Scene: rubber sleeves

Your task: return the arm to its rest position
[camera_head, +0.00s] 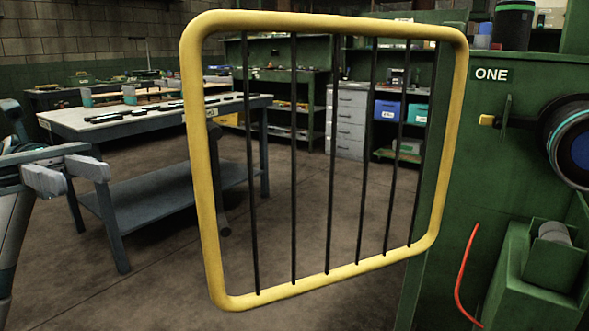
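My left gripper (68,178) shows at the left edge of the head view, with its arm coming in from the left. Its two pale grey fingers stand apart with a gap between them, and I see nothing held there. In the picture, it is left of the yellow-framed barred guard and in front of the grey workbench. Most of the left arm is cut off by the picture edge. My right gripper and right arm are not in view.
A yellow-framed guard (203,170) with several black bars stands in the middle, beside a green machine (480,150) labelled ONE. A grey workbench (130,125) with a lower shelf stands behind left. Drawers (347,125) and shelving are at the back. Floor between is clear.

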